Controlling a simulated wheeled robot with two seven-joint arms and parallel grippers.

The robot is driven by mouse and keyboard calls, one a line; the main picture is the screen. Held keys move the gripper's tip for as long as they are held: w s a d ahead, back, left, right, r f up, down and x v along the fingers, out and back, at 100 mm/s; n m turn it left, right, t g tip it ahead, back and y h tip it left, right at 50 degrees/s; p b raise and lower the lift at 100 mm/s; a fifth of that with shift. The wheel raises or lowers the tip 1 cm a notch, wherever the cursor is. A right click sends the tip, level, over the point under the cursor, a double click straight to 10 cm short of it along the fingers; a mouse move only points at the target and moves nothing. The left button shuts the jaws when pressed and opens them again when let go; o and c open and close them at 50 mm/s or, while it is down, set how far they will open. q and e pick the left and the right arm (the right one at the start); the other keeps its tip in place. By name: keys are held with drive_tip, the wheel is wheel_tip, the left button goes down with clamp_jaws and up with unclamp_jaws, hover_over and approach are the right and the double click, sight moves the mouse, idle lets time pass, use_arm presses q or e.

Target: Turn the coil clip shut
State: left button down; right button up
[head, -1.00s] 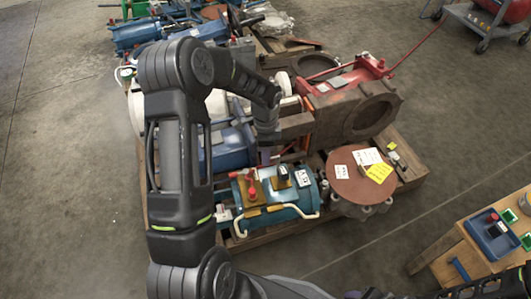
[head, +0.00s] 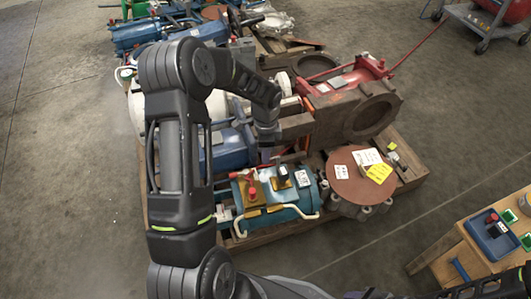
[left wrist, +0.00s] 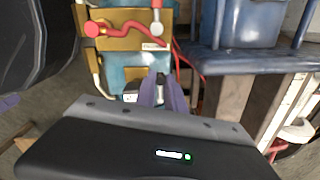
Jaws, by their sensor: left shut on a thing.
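A teal cylinder unit (head: 277,214) with yellow plates lies at the pallet's front edge; it carries a red knob and a dark coil block (head: 284,175). My left gripper (head: 265,155) points down just behind the unit. In the left wrist view, its purple fingertips (left wrist: 163,93) are shut on a small dark grey piece, apparently the coil clip (left wrist: 160,80), beside a white-labelled block (left wrist: 131,95). The fingers and the wrist housing hide most of the clip, so its angle is unclear. My right gripper is not in view.
A round brown flange (head: 352,180) with paper tags stands right of the unit. A red-framed brown casting (head: 352,108) and a blue box (head: 225,150) crowd the back. A wooden bench (head: 478,255) stands at lower right. The floor between is clear.

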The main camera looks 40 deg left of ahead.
use_arm(q)
drive_tip(key=shift+d, duration=0.1)
drive_tip(key=d+n+p, duration=0.1)
drive_tip(key=n, duration=0.3)
drive_tip(key=d+n, duration=0.2)
drive_tip(key=n, duration=0.2)
drive_tip(key=d+n+p, duration=0.1)
drive_tip(key=n, duration=0.4)
drive_tip(key=shift+s+d+r+p, duration=0.1)
drive_tip(key=shift+d+p, duration=0.25)
drive_tip(key=shift+d, duration=0.05)
drive_tip(key=shift+w+d+n+p, duration=0.2)
drive_tip(key=shift+n, duration=0.6)
drive_tip(key=shift+w+d+n+p, duration=0.15)
drive_tip(key=shift+d+n+p, duration=0.1)
drive_tip(key=shift+n, duration=0.55)
drive_tip(key=shift+w+d+n+p, duration=0.15)
drive_tip(key=shift+w+d+n, duration=0.05)
drive_tip(key=shift+n, duration=0.6)
drive_tip(key=c, duration=1.4)
unclamp_jaws()
